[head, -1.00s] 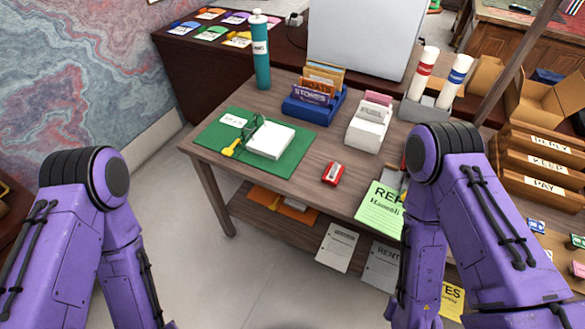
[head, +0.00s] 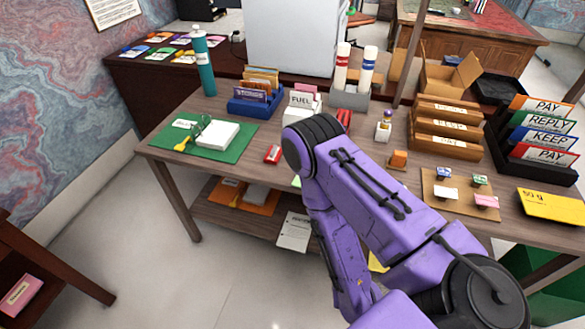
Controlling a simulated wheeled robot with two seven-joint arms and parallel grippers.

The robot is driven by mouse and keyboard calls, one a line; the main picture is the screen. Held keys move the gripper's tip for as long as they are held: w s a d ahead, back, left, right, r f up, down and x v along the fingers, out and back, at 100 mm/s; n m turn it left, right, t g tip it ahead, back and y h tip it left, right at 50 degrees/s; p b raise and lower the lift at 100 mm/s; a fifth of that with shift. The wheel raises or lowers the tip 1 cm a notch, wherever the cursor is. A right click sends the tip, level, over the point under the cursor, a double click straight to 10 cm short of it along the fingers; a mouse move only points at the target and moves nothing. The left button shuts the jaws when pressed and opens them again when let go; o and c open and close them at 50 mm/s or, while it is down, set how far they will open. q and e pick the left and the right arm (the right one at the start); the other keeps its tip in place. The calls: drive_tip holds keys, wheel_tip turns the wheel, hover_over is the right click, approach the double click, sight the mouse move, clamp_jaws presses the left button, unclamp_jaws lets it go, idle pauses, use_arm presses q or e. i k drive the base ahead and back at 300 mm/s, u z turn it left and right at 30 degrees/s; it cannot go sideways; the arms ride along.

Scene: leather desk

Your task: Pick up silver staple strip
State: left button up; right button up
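I cannot make out a silver staple strip in the head view. The wooden desk (head: 232,173) fills the middle. A small red sharpener (head: 272,154) lies near its front edge. A red object (head: 343,121), partly hidden behind my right arm, stands farther back; it may be a stapler. My purple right arm reaches across the front of the desk and hides part of its top. My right gripper is out of sight, and so are my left arm and gripper.
A green mat (head: 240,145) with a white pad (head: 212,135) lies at left. Behind are a blue card holder (head: 250,104) and a teal bottle (head: 203,70). Wooden trays (head: 446,131), a cork board (head: 450,204) and a black sorter (head: 530,160) crowd the right.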

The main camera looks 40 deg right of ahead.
sight(273, 152)
drive_tip(key=k, duration=0.25)
drive_tip(key=z, duration=1.2)
